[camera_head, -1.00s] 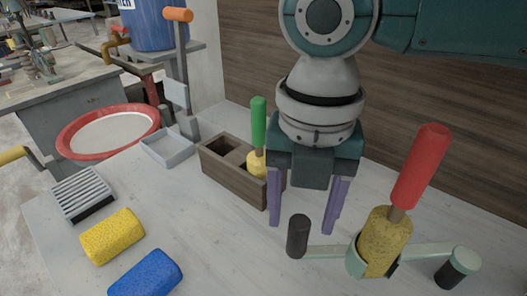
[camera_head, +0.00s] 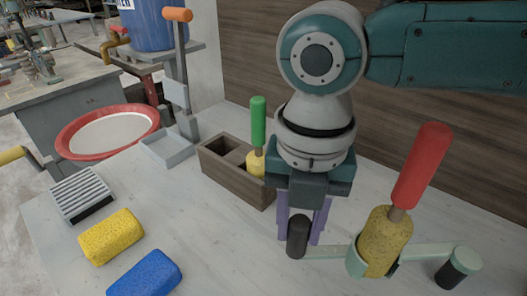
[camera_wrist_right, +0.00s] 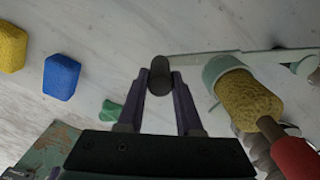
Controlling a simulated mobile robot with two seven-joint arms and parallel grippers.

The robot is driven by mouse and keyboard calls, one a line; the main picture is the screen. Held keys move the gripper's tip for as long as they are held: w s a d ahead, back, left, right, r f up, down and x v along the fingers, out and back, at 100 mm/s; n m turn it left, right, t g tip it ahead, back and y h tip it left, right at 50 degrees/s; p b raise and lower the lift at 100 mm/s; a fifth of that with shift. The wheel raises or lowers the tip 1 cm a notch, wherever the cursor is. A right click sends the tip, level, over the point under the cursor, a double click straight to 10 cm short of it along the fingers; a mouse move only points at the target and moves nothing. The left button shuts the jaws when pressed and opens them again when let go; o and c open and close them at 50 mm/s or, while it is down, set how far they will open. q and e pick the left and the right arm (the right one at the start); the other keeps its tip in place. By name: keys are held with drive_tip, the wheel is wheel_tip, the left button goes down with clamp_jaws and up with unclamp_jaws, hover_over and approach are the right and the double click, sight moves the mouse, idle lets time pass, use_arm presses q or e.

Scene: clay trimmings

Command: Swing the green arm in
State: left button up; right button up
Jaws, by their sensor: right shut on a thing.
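The pale green arm (camera_head: 328,253) lies low over the right part of the table, with a dark upright knob (camera_head: 298,237) at its left end. It also shows in the right wrist view (camera_wrist_right: 205,57). My right gripper (camera_head: 302,230) points down and is shut on that knob; in the wrist view the knob (camera_wrist_right: 160,76) sits between the fingertips. A green cup (camera_head: 356,264) on the arm holds a yellow sponge tool (camera_head: 385,240) with a red handle (camera_head: 421,165). My left gripper is out of view.
A wooden box (camera_head: 235,180) holds a green-handled tool (camera_head: 258,122). Yellow (camera_head: 112,236) and blue (camera_head: 146,273) sponges lie at the front left.

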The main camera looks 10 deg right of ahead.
clamp_jaws()
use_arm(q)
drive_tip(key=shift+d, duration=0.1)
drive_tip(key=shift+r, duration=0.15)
use_arm(e)
drive_tip(key=shift+s, duration=0.1)
idle(0.6)
